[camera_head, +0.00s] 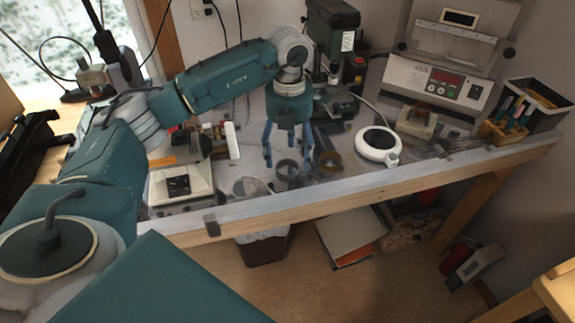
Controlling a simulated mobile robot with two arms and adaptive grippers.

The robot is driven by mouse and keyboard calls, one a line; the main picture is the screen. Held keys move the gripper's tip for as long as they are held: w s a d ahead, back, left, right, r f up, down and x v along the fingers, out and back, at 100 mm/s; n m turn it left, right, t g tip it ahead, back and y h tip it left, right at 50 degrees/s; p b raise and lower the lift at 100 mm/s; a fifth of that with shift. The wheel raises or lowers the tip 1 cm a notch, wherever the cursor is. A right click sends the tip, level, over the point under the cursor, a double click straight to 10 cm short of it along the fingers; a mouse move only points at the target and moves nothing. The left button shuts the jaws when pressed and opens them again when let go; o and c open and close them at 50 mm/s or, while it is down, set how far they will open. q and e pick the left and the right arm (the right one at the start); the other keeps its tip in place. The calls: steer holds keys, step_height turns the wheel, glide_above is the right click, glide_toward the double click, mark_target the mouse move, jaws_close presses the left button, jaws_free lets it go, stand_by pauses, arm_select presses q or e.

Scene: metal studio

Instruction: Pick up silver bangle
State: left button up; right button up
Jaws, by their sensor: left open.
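A grey, silver-looking bangle (287,172) sits on the metal worktop near its front edge. My left gripper (288,158) points down from above, with its blue fingers apart and nothing between them. Its fingertips are just above and behind the bangle, one toward each side. I cannot tell whether they touch the worktop. A brownish, bronze-coloured ring (329,162) lies just to the right of the right finger. My right gripper is out of view.
A clear round dish (246,187) lies left of the bangle. A white round device (378,146) stands to the right, and a white scale-like device (181,184) to the left. A green machine (332,35) stands behind. The worktop's front edge (330,186) is close.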

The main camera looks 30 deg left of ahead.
arm_select(q)
steer(key=shift+a+f, duration=0.1)
steer(key=shift+f, duration=1.35)
steer(key=c, duration=1.2)
steer(key=shift+r, duration=0.1)
